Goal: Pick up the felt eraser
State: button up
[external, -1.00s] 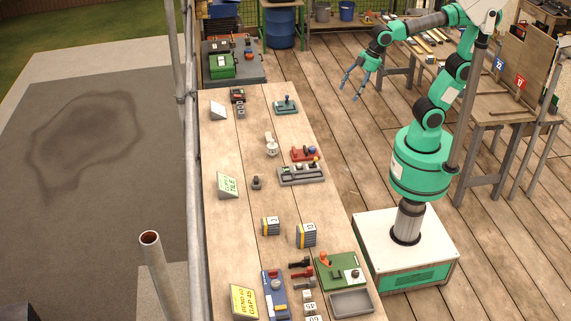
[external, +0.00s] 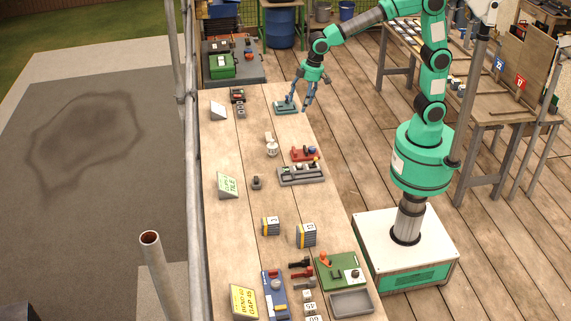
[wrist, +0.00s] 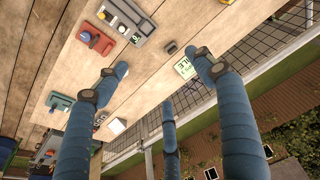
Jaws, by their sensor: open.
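A small dark grey block (external: 257,183) lies on the long wooden bench beside the green-and-white sign. It also shows in the wrist view (wrist: 171,48), just left of the right fingertip. I cannot tell for sure whether it is the felt eraser; no label shows. My gripper (external: 299,107) is over the far right part of the bench, near the teal fixture (external: 286,101). In the wrist view my gripper (wrist: 160,75) has its blue fingers spread wide, with nothing between them.
A red fixture (external: 304,155) and a grey tray (external: 302,178) stand along the bench's right edge. A small white-topped item (external: 271,147) stands mid-bench. The sign (external: 228,185) and scaffold poles (external: 188,150) line the left side. Bare bench lies around the dark block.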

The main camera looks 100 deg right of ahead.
jog(key=w+d+f+g+p, duration=0.1)
jog(key=w+f+p, duration=0.1)
jog(key=w+f, duration=1.05)
jog(key=g+p, duration=0.2)
jog(key=p, duration=0.1)
send_over(255, 179)
notch_tip(255, 179, down, 17)
jog(key=shift+s+d+f+m, duration=0.1)
jog(key=shift+d+f+m, duration=0.2)
jog(key=shift+f, duration=0.15)
jog(key=shift+f, duration=0.1)
jog(key=shift+f, duration=4.2)
jog(key=shift+f, duration=0.1)
jog(key=shift+a+f, duration=0.1)
jog(key=shift+f, duration=2.4)
jog(key=shift+c, duration=0.2)
